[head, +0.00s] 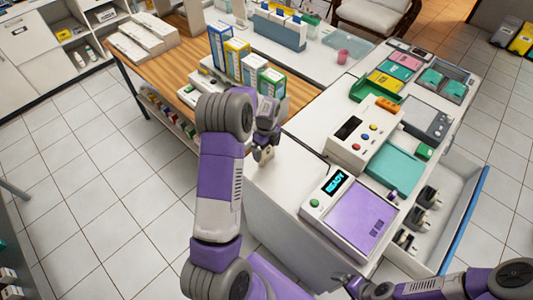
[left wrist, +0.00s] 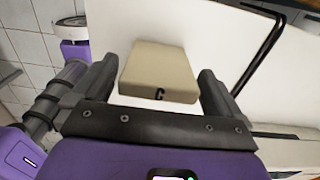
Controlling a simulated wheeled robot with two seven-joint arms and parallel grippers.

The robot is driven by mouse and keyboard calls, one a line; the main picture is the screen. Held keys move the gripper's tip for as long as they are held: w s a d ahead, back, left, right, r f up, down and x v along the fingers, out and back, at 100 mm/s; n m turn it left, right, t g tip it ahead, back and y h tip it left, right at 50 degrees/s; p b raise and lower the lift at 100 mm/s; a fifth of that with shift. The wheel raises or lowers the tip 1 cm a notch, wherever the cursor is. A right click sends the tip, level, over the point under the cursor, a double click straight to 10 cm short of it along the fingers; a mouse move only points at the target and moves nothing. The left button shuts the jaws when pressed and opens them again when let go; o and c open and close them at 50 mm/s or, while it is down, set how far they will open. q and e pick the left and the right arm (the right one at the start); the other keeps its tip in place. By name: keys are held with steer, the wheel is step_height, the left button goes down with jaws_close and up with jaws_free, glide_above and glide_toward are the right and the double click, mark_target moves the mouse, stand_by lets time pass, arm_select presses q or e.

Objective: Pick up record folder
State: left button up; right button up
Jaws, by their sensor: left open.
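My left gripper (head: 265,150) is open at the near edge of the white counter, beside the wooden table. In the left wrist view, a beige block marked "C" (left wrist: 158,70) lies between its two spread fingers (left wrist: 157,82), with a gap on each side. In the head view this block shows only as a small pale piece by the fingertips. I cannot tell which thing is the record folder. Upright blue, yellow and green folders or boxes (head: 237,58) stand on the wooden table behind my left gripper. My right gripper (head: 362,287) is low at the bottom, its jaws unclear.
A purple-topped device reading "READY" (head: 350,213) is on the white counter, right of my left gripper. An open drawer (head: 465,205) juts out at the right. A blue holder (head: 278,30) stands at the back. Tiled floor (head: 80,180) is clear at left.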

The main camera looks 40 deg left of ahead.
arm_select(q)
steer(key=shift+f, duration=0.7)
steer(key=c, duration=1)
steer(key=shift+o, duration=0.2)
steer(key=shift+r, duration=0.1)
